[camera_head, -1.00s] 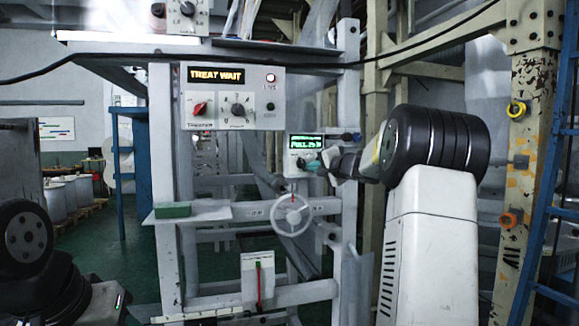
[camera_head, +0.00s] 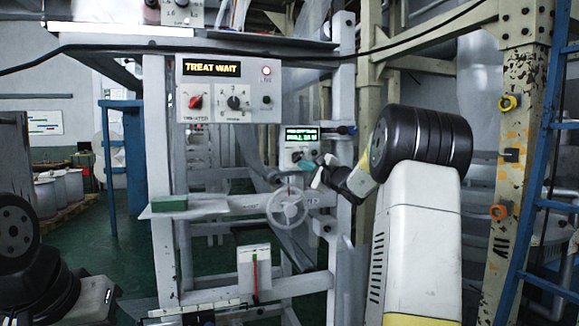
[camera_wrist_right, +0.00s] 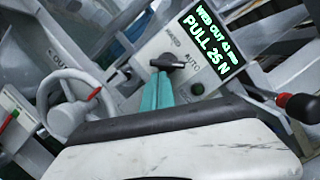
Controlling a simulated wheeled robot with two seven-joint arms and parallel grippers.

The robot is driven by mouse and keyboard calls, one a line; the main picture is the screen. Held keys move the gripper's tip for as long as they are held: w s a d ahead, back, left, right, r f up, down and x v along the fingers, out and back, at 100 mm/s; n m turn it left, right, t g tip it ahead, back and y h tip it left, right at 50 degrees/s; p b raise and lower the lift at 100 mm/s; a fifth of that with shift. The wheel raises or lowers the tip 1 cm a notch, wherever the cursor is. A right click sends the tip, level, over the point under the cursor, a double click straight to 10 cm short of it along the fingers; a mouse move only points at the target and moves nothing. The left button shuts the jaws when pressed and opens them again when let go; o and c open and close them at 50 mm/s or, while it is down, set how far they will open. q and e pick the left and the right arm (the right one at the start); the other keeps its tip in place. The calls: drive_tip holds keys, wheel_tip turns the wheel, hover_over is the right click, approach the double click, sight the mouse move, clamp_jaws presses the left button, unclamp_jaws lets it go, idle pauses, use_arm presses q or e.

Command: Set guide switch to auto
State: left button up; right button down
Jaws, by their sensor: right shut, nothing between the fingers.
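The guide switch is a black knob (camera_wrist_right: 168,62) on a light panel (camera_head: 289,149), below a green-lit display (camera_head: 302,134). In the right wrist view one label beside it reads AUTO and the other is blurred. The knob's bar lies across the panel; I cannot tell which label it points to. My right gripper (camera_head: 314,168) is shut and empty. In the wrist view its teal fingertips (camera_wrist_right: 160,77) are just below the knob; I cannot tell whether they touch it. My left gripper is out of view.
A handwheel (camera_head: 288,207) is below the panel. A TREAT WAIT panel (camera_head: 211,86) with a red dial is up left. A green block (camera_head: 170,203) lies on a shelf.

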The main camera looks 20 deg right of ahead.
drive_tip(key=s+d+f, duration=0.4)
drive_tip(key=s+d, duration=0.1)
drive_tip(key=s, duration=0.4)
drive_tip(key=shift+s+f, duration=0.3)
drive_tip(key=shift+a, duration=0.1)
drive_tip(key=s+a+n+g+y, duration=0.2)
drive_tip(key=s+a+n, duration=0.1)
drive_tip(key=a, duration=0.4)
drive_tip(key=s+a+n+g+y, duration=0.2)
drive_tip(key=s+a+n+g, duration=0.1)
drive_tip(key=a, duration=0.4)
drive_tip(key=s+a+f+n+g, duration=0.5)
drive_tip(key=s+a+n+g, duration=0.15)
drive_tip(key=s+a, duration=0.6)
drive_tip(key=s+d+f+n+h, duration=0.2)
drive_tip(key=s+f+n+h, duration=0.1)
drive_tip(key=s, duration=0.5)
drive_tip(key=s+d+f+n+h, duration=0.2)
drive_tip(key=s+f+n, duration=0.3)
drive_tip(key=s, duration=0.3)
drive_tip(key=shift+s+f+g+h, duration=0.3)
drive_tip(key=shift+g+h, duration=0.15)
drive_tip(key=shift+h, duration=0.45)
